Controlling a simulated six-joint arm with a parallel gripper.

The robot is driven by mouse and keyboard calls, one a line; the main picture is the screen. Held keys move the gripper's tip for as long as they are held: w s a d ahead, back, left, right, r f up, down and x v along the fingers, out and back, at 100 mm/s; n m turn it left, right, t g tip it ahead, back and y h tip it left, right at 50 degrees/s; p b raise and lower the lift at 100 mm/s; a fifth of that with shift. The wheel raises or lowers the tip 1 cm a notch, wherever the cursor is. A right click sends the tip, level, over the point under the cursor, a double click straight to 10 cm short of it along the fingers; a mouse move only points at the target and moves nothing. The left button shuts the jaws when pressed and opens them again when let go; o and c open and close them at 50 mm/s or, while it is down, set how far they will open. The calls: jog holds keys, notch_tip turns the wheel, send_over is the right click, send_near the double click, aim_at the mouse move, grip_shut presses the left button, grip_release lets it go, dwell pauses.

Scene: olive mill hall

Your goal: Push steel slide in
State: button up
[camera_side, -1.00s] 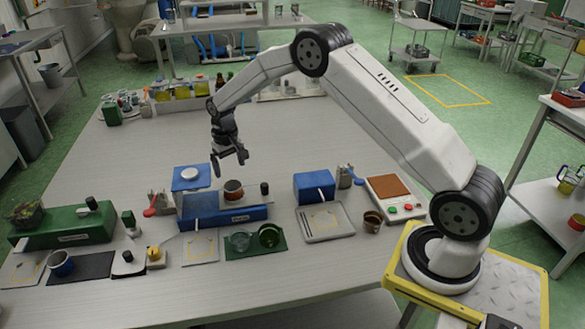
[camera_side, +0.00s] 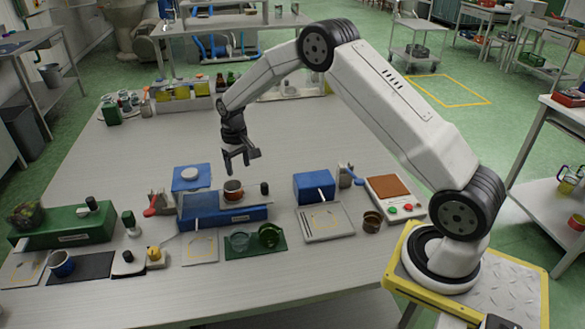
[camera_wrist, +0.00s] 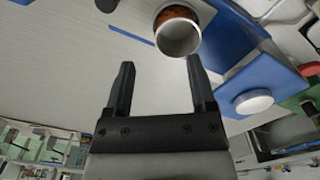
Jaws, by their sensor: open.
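A blue unit (camera_side: 240,215) stands mid-table with a grey steel-looking slide (camera_side: 250,199) on top. A black knob (camera_side: 264,188) stands at the slide's right end. A dark, reddish-brown cup with a pale rim (camera_side: 233,190) stands on the unit; the wrist view shows its open mouth (camera_wrist: 178,36) beyond my fingertips. My gripper (camera_side: 241,159) is open and empty, in the air above and behind the cup, apart from it. The wrist view shows both fingers spread (camera_wrist: 160,65) with nothing between them. How far the slide sits in is unclear.
A blue box with a white round top (camera_side: 190,175) stands behind the unit at left. A green tray with glasses (camera_side: 262,247) lies in front. Another blue box (camera_side: 314,186) stands to the right, and a green unit (camera_side: 60,233) far left. The table behind is mostly clear.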

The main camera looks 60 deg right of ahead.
jog(key=n, duration=0.2)
send_over(264, 184)
jog(key=shift+s+f, duration=0.1)
jog(key=shift+f, duration=0.45)
jog(key=shift+f, duration=0.1)
jog(key=shift+f, duration=3.8)
grip_shut()
